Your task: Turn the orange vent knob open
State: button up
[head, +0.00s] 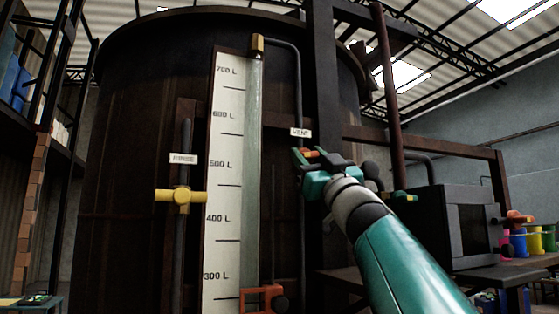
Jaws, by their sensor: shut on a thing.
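The orange vent knob (310,154) shows as a small orange piece just below the white VENT label (300,132), on the thin dark pipe at the front of the vat. My gripper (306,158) is at the knob, with its dark fingers shut on it. The fingers and the teal wrist hide most of the knob, so its turn angle cannot be told. My arm reaches up to it from the lower right.
A tall sight glass (252,180) with a litre scale (222,190) stands left of my gripper. A yellow RINSE valve (180,196) is further left. An orange fitting (262,299) sits below. A dark box (450,228) and coloured buckets (535,242) stand at right.

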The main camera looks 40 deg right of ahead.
aim_at(312, 158)
jog(key=shift+n+y, duration=0.9)
jog(key=shift+n, duration=0.1)
jog(key=o, duration=1)
jog(key=shift+w, duration=0.1)
jog(key=v, duration=0.6)
jog(key=shift+s+f, duration=0.1)
jog(key=shift+s, duration=0.15)
jog(key=shift+s+f, duration=0.35)
jog(key=shift+f, duration=0.1)
jog(key=shift+c, duration=0.4)
